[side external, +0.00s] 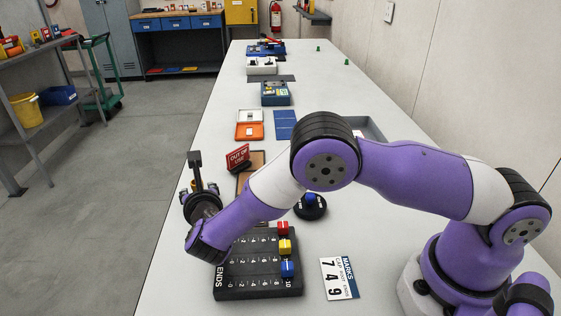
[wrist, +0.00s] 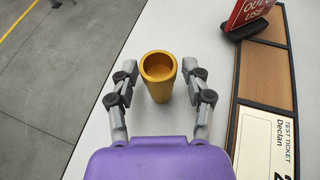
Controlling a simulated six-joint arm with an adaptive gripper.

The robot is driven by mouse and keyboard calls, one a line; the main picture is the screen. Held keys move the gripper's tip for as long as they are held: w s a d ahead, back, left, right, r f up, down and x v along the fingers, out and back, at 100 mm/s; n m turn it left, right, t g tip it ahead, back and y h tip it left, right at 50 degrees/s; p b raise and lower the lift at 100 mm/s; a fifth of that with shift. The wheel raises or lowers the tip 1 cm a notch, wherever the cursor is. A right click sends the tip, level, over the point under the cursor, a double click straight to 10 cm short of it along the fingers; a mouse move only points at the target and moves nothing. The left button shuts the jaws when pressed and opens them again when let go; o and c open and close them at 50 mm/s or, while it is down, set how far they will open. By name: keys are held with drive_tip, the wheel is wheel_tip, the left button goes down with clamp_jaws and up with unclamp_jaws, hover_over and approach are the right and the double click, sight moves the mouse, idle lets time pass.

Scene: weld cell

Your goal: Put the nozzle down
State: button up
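The nozzle (wrist: 158,78) is a gold, hollow, tapered cup with its round open mouth facing up toward the wrist camera. It appears upright over the pale bench top. In the wrist view the two fingers of my gripper (wrist: 160,72) stand on either side of it. A narrow gap shows between the nozzle and each finger, so my gripper looks open around it. In the side external view my gripper (side external: 187,193) is over the bench's left edge, and its fingers and the nozzle are mostly hidden. I cannot tell whether the nozzle's base touches the bench.
Right of the nozzle lies a brown board (wrist: 262,75) with a test ticket (wrist: 265,145) and a red sign (wrist: 250,12). A black block (side external: 258,278) with coloured knobs sits near the arm, beside a number card (side external: 339,279). The bench's left edge is close.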

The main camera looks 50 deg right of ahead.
drive_tip(key=shift+r, duration=0.2)
drive_tip(key=v, duration=1.1)
drive_tip(key=shift+a, duration=0.15)
drive_tip(key=shift+s+r, duration=0.15)
drive_tip(key=shift+s, duration=0.1)
drive_tip(key=s+d+r+m+g+y, duration=0.1)
drive_tip(key=s+d+r+m+g, duration=0.2)
drive_tip(key=d+m, duration=0.4)
drive_tip(key=s+d+r+m+g+y, duration=0.15)
drive_tip(key=d+r+m, duration=0.35)
drive_tip(key=m, duration=0.5)
drive_tip(key=s+d+r+m+g+y, duration=0.1)
drive_tip(key=s+d+r+m, duration=0.1)
drive_tip(key=s+m, duration=0.4)
drive_tip(key=s+d+r+m+g+y, duration=0.1)
drive_tip(key=s+d+m+y, duration=0.1)
drive_tip(key=s+m, duration=0.5)
drive_tip(key=shift+s+r+m, duration=0.3)
drive_tip(key=shift+s+r, duration=0.05)
drive_tip(key=shift+y, duration=0.25)
